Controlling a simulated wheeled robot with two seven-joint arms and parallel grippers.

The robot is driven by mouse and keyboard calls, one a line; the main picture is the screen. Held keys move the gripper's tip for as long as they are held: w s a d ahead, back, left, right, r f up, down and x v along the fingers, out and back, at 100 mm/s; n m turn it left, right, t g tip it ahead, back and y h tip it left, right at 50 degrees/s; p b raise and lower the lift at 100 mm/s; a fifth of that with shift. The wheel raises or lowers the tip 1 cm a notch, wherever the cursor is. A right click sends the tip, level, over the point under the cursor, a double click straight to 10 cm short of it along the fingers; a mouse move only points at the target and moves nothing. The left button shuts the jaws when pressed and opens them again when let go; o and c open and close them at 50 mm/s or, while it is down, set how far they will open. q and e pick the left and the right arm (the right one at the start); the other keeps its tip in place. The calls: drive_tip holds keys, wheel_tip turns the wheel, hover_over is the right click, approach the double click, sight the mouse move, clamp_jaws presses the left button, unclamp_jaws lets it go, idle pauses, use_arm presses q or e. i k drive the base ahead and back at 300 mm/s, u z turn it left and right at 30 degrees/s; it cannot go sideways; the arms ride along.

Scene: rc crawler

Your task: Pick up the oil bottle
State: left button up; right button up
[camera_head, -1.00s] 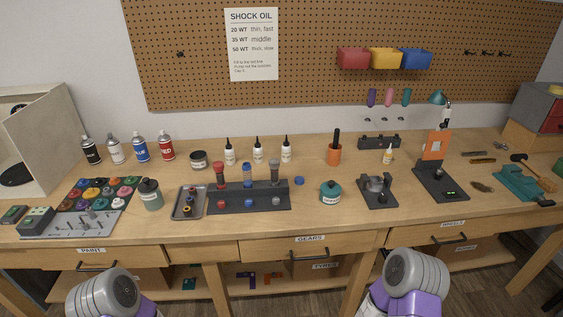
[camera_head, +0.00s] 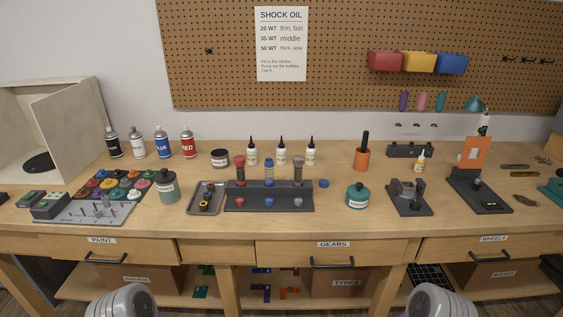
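Three small white bottles with black pointed tips stand in a row at the back of the bench, behind the shock stand: a left one (camera_head: 252,153), a middle one (camera_head: 282,153) and a right one (camera_head: 310,152). They look like the oil bottles; their labels are too small to read. A dark stand (camera_head: 268,197) with three shock bodies, with red, blue and grey tops, stands in front of them. Only rounded grey parts of my two arms show at the bottom edge. Neither gripper is in view.
A shock oil chart (camera_head: 281,43) hangs on the pegboard. Spray cans (camera_head: 137,142), a dark jar (camera_head: 220,158), a teal grease pot (camera_head: 357,195) and an orange cup (camera_head: 362,158) stand around the bottles. A small tray (camera_head: 205,198) lies left of the stand. Bare wood shows along the bench's front edge.

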sight(311, 158)
drive_tip(key=u, duration=1.3)
drive_tip(key=k, duration=0.65)
drive_tip(key=z, duration=1.25)
drive_tip(key=i, duration=0.5)
drive_tip(key=z, duration=0.05)
